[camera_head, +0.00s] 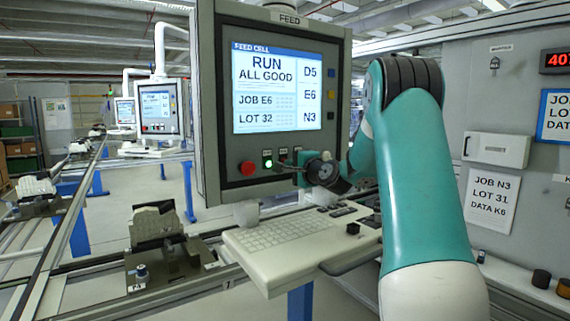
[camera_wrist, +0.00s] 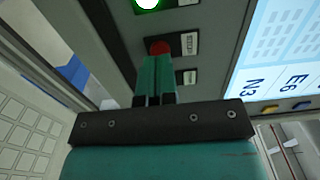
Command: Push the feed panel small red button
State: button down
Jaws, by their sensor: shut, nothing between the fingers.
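The feed panel (camera_head: 213,120) stands upright in the head view, with a lit screen (camera_head: 277,88) reading "RUN ALL GOOD". Along its lower strip are a large red button (camera_head: 247,168) and a lit green button (camera_head: 267,162). My gripper (camera_head: 285,166) is shut and empty at the strip, just right of the green button. In the wrist view, a small red button (camera_wrist: 159,47) lies right at the tips of my shut fingers (camera_wrist: 157,60), which cover part of it. I cannot tell whether they touch it. The lit green button (camera_wrist: 147,4) is at the top edge.
A keyboard shelf (camera_head: 262,275) juts out below the panel, under my gripper. A rail line with block-like parts (camera_head: 155,222) runs along the left. A grey wall with a white box (camera_head: 497,149) and signs stands at the right.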

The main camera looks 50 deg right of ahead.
jog(key=shift+p+x, duration=0.5)
jog(key=shift+x, duration=0.55)
dwell(0.9)
jog(key=shift+s, duration=0.1)
jog(key=shift+b+v, duration=1.55)
jog(key=shift+v, duration=0.9)
jog(key=s+a+f+n+g+y, duration=0.1)
jog(key=a+f+n+g+y, duration=0.3)
jog(key=a, duration=0.7)
jog(key=s+a+f+n+g+y, duration=0.15)
jog(key=a+n, duration=0.35)
jog(key=a, duration=0.6)
jog(key=a+f+n+g+y, duration=0.15)
jog(key=a+n+y, duration=0.3)
jog(key=a, duration=0.65)
jog(key=s+a+f+n+g, duration=0.2)
jog(key=s+a+n+g, duration=0.1)
jog(key=s, duration=0.5)
jog(key=s+a+f+n+g+h+b, duration=0.1)
jog(key=s+a+f+n+g, duration=0.2)
jog(key=s, duration=0.6)
jog(key=s+a+f+n+g, duration=0.2)
jog(key=s+a+n+g, duration=0.2)
jog(key=s+a+n, duration=0.3)
jog(key=shift+s+n+g+h+b, duration=0.3)
jog(key=shift+s+n+h+b, duration=0.1)
jog(key=shift+s+n, duration=0.3)
